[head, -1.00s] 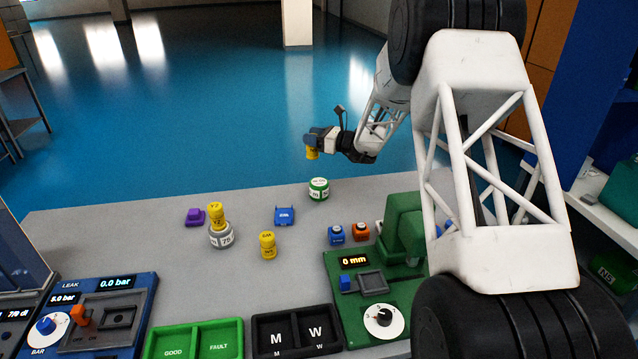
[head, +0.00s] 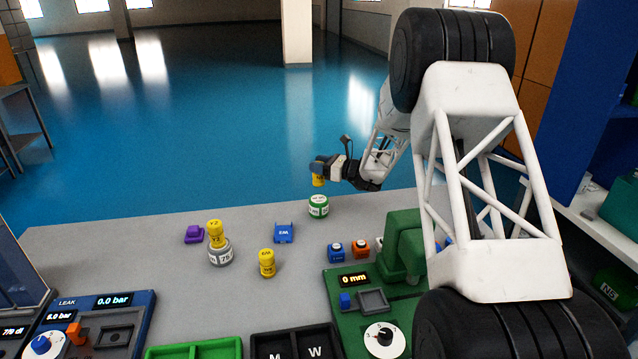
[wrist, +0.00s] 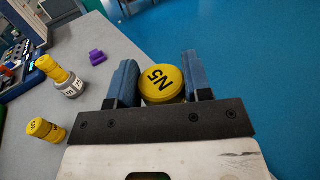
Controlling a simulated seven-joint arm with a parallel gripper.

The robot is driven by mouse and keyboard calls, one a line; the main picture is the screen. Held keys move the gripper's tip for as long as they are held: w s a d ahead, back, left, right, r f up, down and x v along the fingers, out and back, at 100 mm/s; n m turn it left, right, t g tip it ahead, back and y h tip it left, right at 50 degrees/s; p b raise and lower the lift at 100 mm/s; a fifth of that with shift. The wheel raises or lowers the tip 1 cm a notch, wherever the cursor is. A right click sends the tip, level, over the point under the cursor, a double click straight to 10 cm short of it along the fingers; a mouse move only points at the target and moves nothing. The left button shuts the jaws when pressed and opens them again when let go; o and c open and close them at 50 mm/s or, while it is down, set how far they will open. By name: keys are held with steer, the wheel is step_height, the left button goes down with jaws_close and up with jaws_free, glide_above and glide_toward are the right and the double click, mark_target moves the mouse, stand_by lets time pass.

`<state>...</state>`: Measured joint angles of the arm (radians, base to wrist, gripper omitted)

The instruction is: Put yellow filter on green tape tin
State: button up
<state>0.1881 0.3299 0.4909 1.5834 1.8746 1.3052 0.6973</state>
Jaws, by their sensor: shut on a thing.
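My gripper (head: 319,170) is shut on a yellow filter (head: 318,181), held near the far edge of the table. In the wrist view this filter (wrist: 162,84) shows its round top marked N5 between the two blue fingers. The green tape tin (head: 319,207), white with green bands, stands upright on the table. The held filter is just above the tin in the head view, with a small gap between them. The tin does not show in the wrist view.
Another yellow filter (head: 216,233) stands on a grey-banded tin (head: 220,254). A third yellow filter (head: 267,263) stands alone. A purple piece (head: 194,234) and a blue clip (head: 284,233) lie nearby. A green test station (head: 405,245) is at the right.

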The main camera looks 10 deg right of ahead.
mark_target(319, 179)
steer(key=shift+f, duration=1.2)
steer(key=shift+f, duration=1.85)
steer(key=shift+f, duration=0.2)
steer(key=o, duration=0.9)
steer(key=shift+o, duration=0.2)
steer(key=shift+r, duration=0.2)
steer(key=v, duration=1.2)
